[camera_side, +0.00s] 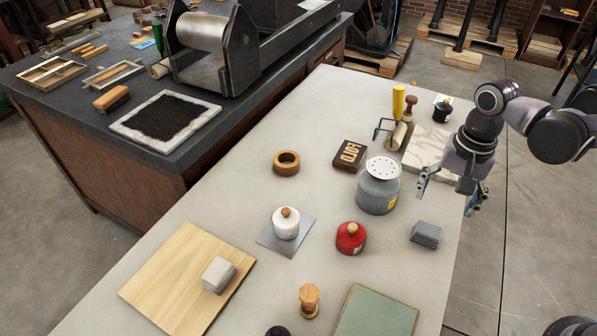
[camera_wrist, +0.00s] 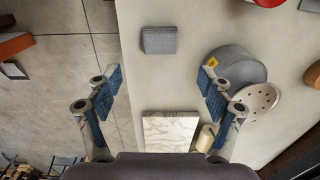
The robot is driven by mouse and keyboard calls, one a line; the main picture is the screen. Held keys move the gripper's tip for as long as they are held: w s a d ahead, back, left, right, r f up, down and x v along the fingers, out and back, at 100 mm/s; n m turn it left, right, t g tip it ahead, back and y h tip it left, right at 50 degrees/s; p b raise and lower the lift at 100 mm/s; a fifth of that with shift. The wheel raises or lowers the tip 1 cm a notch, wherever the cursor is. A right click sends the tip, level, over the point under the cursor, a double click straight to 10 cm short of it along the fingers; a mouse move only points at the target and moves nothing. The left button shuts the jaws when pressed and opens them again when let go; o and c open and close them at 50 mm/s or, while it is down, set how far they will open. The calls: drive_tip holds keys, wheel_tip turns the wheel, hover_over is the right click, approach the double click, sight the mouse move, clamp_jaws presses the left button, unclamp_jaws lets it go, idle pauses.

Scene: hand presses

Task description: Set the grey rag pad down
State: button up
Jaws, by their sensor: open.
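A dark grey folded pad (camera_side: 425,234), which looks like the grey rag pad, lies flat on the pale table near its right edge. It also shows in the wrist view (camera_wrist: 159,41), at the top middle, beyond the fingertips. A second, lighter grey block (camera_side: 218,274) rests on the wooden board (camera_side: 160,290) at the front left. My gripper (camera_side: 447,194) is open and empty at the table's right edge, above table height and apart from the pad. In the wrist view, nothing is between its blue fingertips (camera_wrist: 160,84).
A grey canister (camera_side: 377,190) with a perforated white lid stands close to my gripper. A red pot (camera_side: 351,238), a type block (camera_side: 348,155), a marble slab (camera_side: 428,150) and a roller with a yellow handle (camera_side: 398,103) are nearby. Bare table surrounds the dark pad.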

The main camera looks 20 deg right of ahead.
drive_tip(key=s+d+r+n+t, duration=0.4)
drive_tip(key=d+r+n+t, duration=0.2)
drive_tip(key=n, duration=0.3)
drive_tip(key=shift+s+d+r+t, duration=0.15)
drive_tip(key=shift+d+r+t, duration=0.25)
drive_tip(key=shift+d+t, duration=0.2)
